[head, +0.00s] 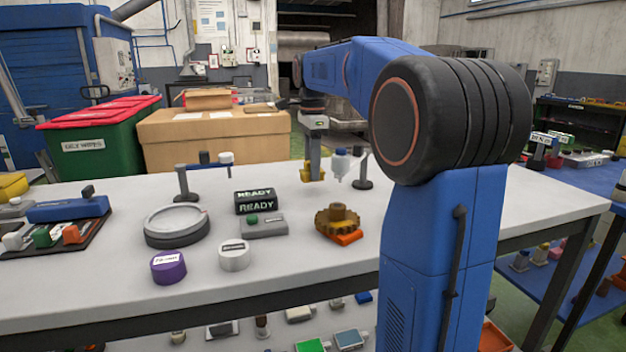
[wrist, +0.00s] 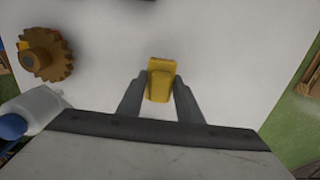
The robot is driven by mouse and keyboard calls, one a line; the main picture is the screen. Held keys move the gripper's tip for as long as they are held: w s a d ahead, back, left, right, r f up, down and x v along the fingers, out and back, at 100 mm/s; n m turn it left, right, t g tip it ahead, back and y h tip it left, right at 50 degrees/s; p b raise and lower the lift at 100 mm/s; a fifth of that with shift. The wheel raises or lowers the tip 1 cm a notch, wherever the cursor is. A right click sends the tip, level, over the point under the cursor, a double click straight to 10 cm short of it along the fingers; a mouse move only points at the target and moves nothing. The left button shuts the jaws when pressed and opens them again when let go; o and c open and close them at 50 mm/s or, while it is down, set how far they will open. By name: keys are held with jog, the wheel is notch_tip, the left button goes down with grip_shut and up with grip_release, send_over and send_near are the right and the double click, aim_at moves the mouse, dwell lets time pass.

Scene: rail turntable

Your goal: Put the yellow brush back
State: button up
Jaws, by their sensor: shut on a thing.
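My gripper (head: 314,172) hangs over the far part of the white table, near its back edge. It is shut on the yellow brush (head: 306,171). In the wrist view, the yellow brush (wrist: 160,82) sits between the two grey fingertips (wrist: 160,92), its far end showing beyond them. I cannot tell whether the brush touches the table or hangs just above it. A black tray (head: 92,234) at the left of the table holds white, green and orange-red pieces and a blue block. Part of it is cut off by the frame.
A brown gear (head: 337,219) on an orange piece lies nearer the front. A white bottle with a blue cap (head: 341,163) stands close beside my gripper. A round grey turntable (head: 178,225), purple and white discs, READY box (head: 264,226) and small stand (head: 186,182) occupy the middle left.

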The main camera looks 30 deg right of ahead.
jog(key=shift+f, duration=1.8)
jog(key=shift+f, duration=0.15)
jog(key=o, duration=0.9)
jog(key=shift+o, duration=0.2)
notch_tip(320, 180, up, 12)
jog(key=shift+r, duration=0.15)
